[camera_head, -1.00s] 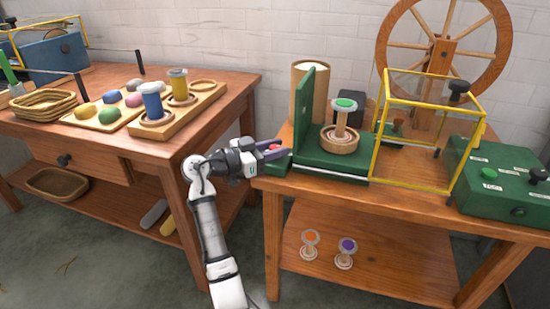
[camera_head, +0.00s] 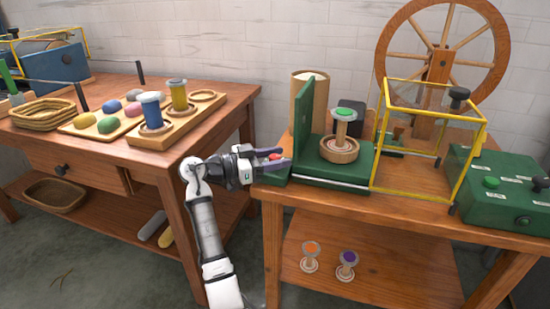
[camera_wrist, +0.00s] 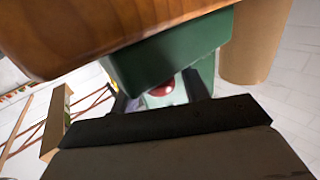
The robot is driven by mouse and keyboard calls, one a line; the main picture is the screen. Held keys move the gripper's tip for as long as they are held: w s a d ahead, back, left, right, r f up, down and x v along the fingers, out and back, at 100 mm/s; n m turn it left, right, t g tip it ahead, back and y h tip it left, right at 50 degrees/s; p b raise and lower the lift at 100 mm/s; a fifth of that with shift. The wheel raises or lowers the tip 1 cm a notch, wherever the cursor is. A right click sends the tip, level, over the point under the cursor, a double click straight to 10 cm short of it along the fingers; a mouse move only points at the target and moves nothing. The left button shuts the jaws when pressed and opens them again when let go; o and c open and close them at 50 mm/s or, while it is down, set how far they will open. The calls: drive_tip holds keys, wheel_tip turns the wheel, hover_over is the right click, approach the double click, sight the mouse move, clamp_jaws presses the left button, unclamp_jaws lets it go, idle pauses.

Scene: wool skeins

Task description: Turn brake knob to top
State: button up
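The green box (camera_head: 515,207) at the right of the right-hand table carries a black knob (camera_head: 540,184) on top, a green button and small white labels too small to read. I cannot tell which control is the brake knob. My gripper (camera_head: 284,159) is at the left end of this table, beside the open green case. A round red knob or button (camera_head: 276,156) shows at its fingers. In the wrist view the red piece (camera_wrist: 162,90) lies between the two spread fingers, partly hidden by a green block (camera_wrist: 170,55). The fingers look apart, and I see no contact.
The open green case (camera_head: 330,182) holds a green-topped bobbin (camera_head: 342,125) on a wooden ring. A yellow-framed guard (camera_head: 425,190) and a spinning wheel (camera_head: 440,65) stand to its right.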

drive_tip(key=shift+a, duration=0.1)
drive_tip(key=v, duration=1.3)
drive_tip(key=shift+s+a, duration=0.15)
drive_tip(key=shift+a, duration=0.2)
